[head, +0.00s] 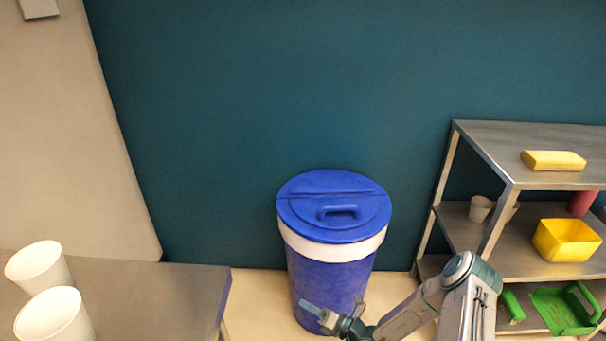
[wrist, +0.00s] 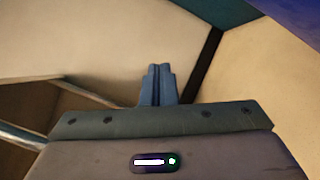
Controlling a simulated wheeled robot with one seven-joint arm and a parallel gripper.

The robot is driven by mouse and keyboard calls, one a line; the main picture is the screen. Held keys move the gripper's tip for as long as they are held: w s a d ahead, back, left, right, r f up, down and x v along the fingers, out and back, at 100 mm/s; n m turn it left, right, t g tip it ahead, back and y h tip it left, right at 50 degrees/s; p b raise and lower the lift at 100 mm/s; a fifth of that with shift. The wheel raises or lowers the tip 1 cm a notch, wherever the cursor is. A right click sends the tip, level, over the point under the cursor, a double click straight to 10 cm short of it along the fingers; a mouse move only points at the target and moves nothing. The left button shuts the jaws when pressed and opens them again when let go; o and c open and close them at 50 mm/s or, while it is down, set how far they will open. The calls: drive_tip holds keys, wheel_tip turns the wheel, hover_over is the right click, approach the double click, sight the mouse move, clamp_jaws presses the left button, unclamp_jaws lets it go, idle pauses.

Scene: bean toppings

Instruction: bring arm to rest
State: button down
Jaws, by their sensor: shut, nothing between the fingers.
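My gripper (head: 312,308) is at the end of my arm, low in the middle of the head view, in front of a blue bin. Its fingers point up and to the left. In the wrist view my gripper (wrist: 158,72) shows its two fingers together, with nothing between them. My arm comes in from the lower right of the head view and is bent at the elbow. The fingers overlap the bin in the picture; I cannot tell how far apart they are.
The blue bin (head: 330,262) has its lid on. A grey table (head: 150,285) with two white cups (head: 38,265) is at left. A metal shelf (head: 480,150) at right holds a yellow block (head: 553,160), a yellow container (head: 566,241) and a green dustpan (head: 566,311).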

drive_tip(key=s+r+n+g+h+p, duration=0.1)
drive_tip(key=s+r+n+g+p, duration=0.25)
drive_tip(key=r+n, duration=0.5)
drive_tip(key=s+r+n+g+h+p, duration=0.2)
drive_tip(key=s+r+n+g+p, duration=0.25)
drive_tip(key=r, duration=0.75)
drive_tip(key=s+r+n+g+h+p, duration=0.1)
drive_tip(key=s+r+n+g+p, duration=0.2)
drive_tip(key=r+n, duration=0.6)
drive_tip(key=s+d+r+n+t+h+p, duration=0.1)
drive_tip(key=s+d+r+n+h+p, duration=0.3)
drive_tip(key=r, duration=0.6)
drive_tip(key=s+d+r+n+t+h+p, duration=0.1)
drive_tip(key=s+d+r+n+h+p, duration=0.3)
drive_tip(key=r, duration=0.7)
drive_tip(key=s+d+r+n+t+h+p, duration=0.2)
drive_tip(key=s+d+r+n+p, duration=0.3)
drive_tip(key=r, duration=0.6)
drive_tip(key=shift+d+r+n+h+p, duration=0.15)
drive_tip(key=shift+n+h+p, duration=0.35)
drive_tip(key=shift+h, duration=0.4)
